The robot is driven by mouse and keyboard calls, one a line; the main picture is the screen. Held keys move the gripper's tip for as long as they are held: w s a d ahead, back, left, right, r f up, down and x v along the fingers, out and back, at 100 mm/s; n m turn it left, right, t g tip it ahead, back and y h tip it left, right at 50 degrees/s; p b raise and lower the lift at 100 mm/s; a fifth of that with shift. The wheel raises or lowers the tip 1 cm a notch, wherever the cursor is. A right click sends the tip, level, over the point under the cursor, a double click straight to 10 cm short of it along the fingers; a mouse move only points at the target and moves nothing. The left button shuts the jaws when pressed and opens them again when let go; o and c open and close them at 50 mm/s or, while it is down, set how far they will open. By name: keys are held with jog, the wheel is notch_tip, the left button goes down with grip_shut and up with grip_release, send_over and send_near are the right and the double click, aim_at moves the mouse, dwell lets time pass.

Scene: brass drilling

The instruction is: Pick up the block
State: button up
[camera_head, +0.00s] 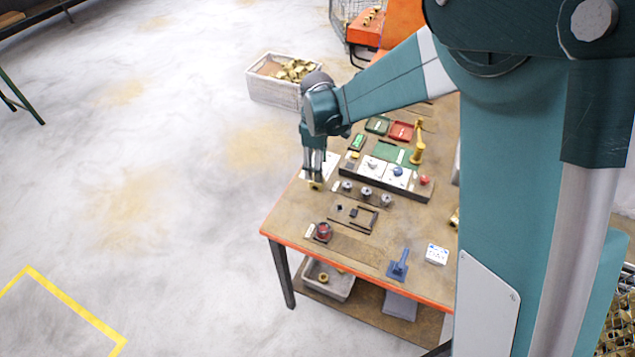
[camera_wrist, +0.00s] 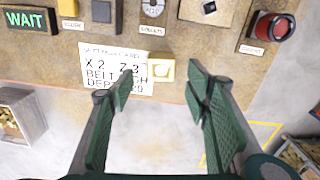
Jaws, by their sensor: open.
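A small pale brass-coloured block (camera_wrist: 160,69) sits at the table's edge, beside the right end of a white printed card (camera_wrist: 106,68). My gripper (camera_wrist: 160,84) is open and empty, with its two green-padded fingers spread to the left and right of the block in the wrist view. In the head view, my gripper (camera_head: 314,176) points down over the table's left edge, with the block (camera_head: 315,186) just below its fingertips. I cannot tell the exact height of the fingertips above it.
The worktable (camera_head: 285,215) carries a row of metal knobs (camera_head: 366,192), a red button (camera_head: 323,232) and a blue-handled tool (camera_head: 398,265). A lit WAIT sign (camera_wrist: 28,19) is at the wrist view's upper left. A crate of brass parts (camera_head: 273,92) stands beyond the table.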

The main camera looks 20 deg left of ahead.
jog(key=shift+f, duration=1.3)
jog(key=shift+a+f, duration=0.15)
jog(key=shift+f, duration=2.45)
jog(key=c, duration=1.4)
jog(key=shift+o, duration=0.2)
jog(key=shift+r, duration=0.1)
jog(key=shift+r, duration=4.95)
